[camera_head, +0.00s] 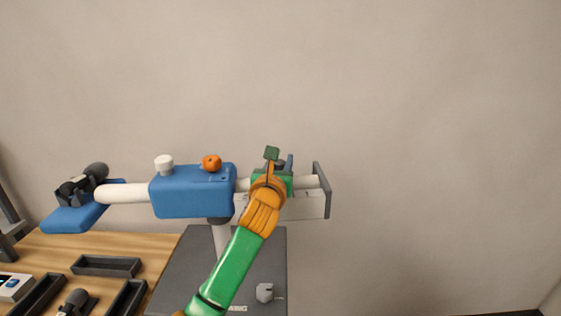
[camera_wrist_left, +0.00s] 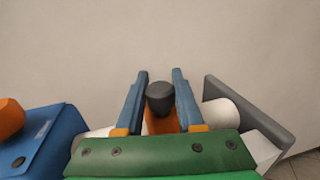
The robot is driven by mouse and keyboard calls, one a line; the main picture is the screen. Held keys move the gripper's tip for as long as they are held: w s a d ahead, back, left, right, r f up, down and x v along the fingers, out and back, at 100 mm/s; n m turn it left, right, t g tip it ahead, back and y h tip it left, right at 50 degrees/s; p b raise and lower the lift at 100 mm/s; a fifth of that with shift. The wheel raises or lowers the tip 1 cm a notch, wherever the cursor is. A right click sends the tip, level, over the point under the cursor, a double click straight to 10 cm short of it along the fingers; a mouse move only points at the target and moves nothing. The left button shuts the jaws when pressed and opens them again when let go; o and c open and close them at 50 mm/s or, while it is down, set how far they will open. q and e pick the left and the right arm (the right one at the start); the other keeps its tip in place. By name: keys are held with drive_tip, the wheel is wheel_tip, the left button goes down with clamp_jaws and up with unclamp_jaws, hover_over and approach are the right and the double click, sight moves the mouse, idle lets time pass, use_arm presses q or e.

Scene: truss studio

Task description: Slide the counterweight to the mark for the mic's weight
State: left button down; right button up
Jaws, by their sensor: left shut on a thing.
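A white boom tube (camera_head: 125,193) runs level through a blue block (camera_head: 190,193). At its left end a dark microphone (camera_head: 90,177) lies in a blue cradle (camera_head: 70,218). A grey end plate (camera_head: 321,190) closes the right end. My left gripper (camera_head: 281,162) is over the tube between the block and the end plate. In the left wrist view its blue fingers (camera_wrist_left: 160,80) stand either side of a dark knob (camera_wrist_left: 160,98) on an orange body, apparently the counterweight, and are shut on it. The gripper mostly hides the counterweight in the head view. My right gripper is not in view.
A pale scale plate (camera_head: 312,206) sits below the tube, its marks unreadable. An orange knob (camera_head: 211,162) and a white knob (camera_head: 164,165) top the block. A wooden table (camera_head: 55,250) holds dark trays (camera_head: 106,266) and another microphone (camera_head: 75,300). The right side is clear.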

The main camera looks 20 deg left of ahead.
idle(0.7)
use_arm(q)
drive_tip(key=shift+w+d+r, duration=0.1)
drive_tip(key=shift+d+r, duration=0.05)
drive_tip(key=shift+d, duration=0.15)
drive_tip(key=d, duration=0.1)
drive_tip(key=w+d+p, duration=0.1)
drive_tip(key=d, duration=0.1)
drive_tip(key=shift+w+d+f, duration=0.15)
drive_tip(key=shift+d+f, duration=0.1)
drive_tip(key=shift+d, duration=0.1)
drive_tip(key=shift+w+d+f, duration=0.15)
drive_tip(key=shift+w+d, duration=0.1)
drive_tip(key=shift+d, duration=0.3)
drive_tip(key=c, duration=0.8)
unclamp_jaws()
drive_tip(key=shift+o, duration=1.4)
drive_tip(key=shift+s+d, duration=0.1)
drive_tip(key=shift+s+r, duration=0.1)
drive_tip(key=shift+r, duration=0.1)
